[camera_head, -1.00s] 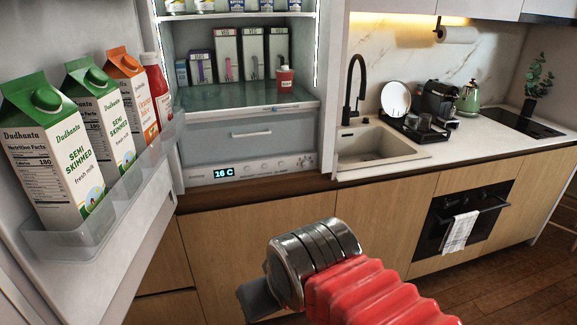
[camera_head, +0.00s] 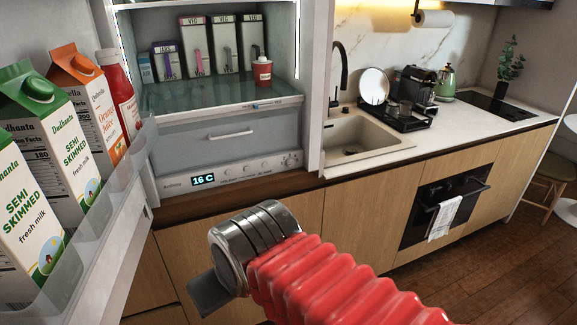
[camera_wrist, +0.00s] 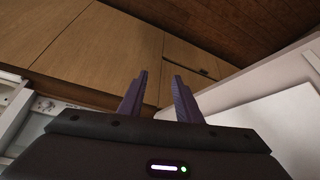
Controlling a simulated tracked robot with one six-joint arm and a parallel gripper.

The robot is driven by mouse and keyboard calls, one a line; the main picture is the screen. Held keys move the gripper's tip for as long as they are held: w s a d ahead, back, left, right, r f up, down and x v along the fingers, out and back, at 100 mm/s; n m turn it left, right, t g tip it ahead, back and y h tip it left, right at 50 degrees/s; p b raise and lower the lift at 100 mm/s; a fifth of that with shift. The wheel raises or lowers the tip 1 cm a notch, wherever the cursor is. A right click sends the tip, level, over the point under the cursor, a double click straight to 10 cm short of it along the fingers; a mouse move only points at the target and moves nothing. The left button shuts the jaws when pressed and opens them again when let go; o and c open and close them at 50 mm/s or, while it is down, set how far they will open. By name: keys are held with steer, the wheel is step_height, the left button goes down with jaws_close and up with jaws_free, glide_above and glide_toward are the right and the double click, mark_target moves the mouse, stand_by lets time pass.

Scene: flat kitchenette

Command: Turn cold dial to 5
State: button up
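The fridge's control panel (camera_head: 231,174) runs below the drawer in the head view. Its lit display (camera_head: 203,180) reads 16 C. The dial's setting is too small to read. My gripper (camera_wrist: 160,75) is open and empty in the wrist view, its two dark purple fingers apart. In the head view my gripper is low in front of the wooden cabinets, below the panel and apart from it.
The open fridge door holds milk cartons (camera_head: 46,150), a juice carton (camera_head: 90,105) and a red bottle (camera_head: 118,97) on the left. A drawer (camera_head: 230,140) is above the panel. A counter with a sink (camera_head: 355,140) is to the right.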

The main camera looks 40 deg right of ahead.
mark_target(291, 164)
steer(key=shift+w+d, duration=0.1)
steer(key=shift+d, duration=0.05)
steer(key=w+d+f+n+t+h, duration=0.2)
steer(key=w+d+n+t+h, duration=0.25)
steer(key=w+d+n, duration=1.1)
steer(key=w+d+f+n+t, duration=0.2)
steer(key=d, duration=0.6)
steer(key=w+d+f+n+t+h, duration=0.1)
steer(key=w+d+f+n+t, duration=0.1)
steer(key=d, duration=0.5)
steer(key=w+d+f+n+t+h, duration=0.1)
steer(key=w+d+f+n+t, duration=0.1)
steer(key=d, duration=0.6)
step_height(291, 164, down, 2)
steer(key=shift+d+f+n, duration=0.15)
steer(key=shift+d+n, duration=0.15)
steer(key=shift+n, duration=0.15)
steer(key=shift+t+h, duration=0.25)
steer(key=x, duration=1.4)
steer(key=shift+s, duration=0.1)
steer(key=shift+c, duration=0.2)
